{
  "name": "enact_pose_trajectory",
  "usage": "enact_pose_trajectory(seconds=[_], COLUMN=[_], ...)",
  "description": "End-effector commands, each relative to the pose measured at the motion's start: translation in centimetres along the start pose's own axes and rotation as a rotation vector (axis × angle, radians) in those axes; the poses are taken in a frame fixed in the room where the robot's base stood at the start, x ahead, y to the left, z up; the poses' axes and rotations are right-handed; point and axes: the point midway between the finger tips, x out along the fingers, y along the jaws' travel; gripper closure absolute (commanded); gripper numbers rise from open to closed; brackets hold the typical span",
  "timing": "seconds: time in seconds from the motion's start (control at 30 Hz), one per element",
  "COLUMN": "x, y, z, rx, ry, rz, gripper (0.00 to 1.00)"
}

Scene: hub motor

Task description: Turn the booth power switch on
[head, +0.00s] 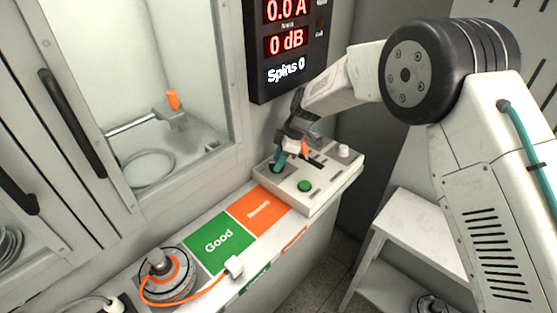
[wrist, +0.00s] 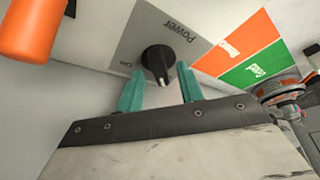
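The power switch is a black rotary knob (wrist: 158,60) with a pale pointer mark, on a grey plate labelled "Power" (wrist: 176,27) in the wrist view. In the head view, the control box (head: 318,185) holds it at its left end, where my gripper mostly hides the knob. My gripper (wrist: 160,88) has two teal fingers, spread apart with the knob between or just beyond their tips. Gaps show beside the knob, and contact cannot be told. The gripper also shows over the box in the head view (head: 281,160). The display (head: 286,43) reads 0.0 A, 0 dB and Spins 0.
The box also carries a green button (head: 305,186) and a white knob (head: 343,150). Green "Good" (head: 219,240) and orange (head: 258,208) pads lie left of it. A hub motor (head: 168,275) with an orange cable stands on the counter. A glazed booth (head: 165,90) is behind.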

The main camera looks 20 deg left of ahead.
Motion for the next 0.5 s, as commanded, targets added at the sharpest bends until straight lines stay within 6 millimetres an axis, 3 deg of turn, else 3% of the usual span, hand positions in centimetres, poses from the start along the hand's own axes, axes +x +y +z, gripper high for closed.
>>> enact_pose_trajectory(seconds=[0.3,0.33,0.47,0.5], x=[0.45,0.45,0.44,0.44], y=[0.01,0.01,0.01,0.01], z=[0.00,0.00,0.01,0.01], rx=[0.001,0.001,0.001,0.001], ry=[0.000,0.000,0.000,0.000], rz=[0.001,0.001,0.001,0.001], gripper=[0.63,0.66,1.00,1.00])
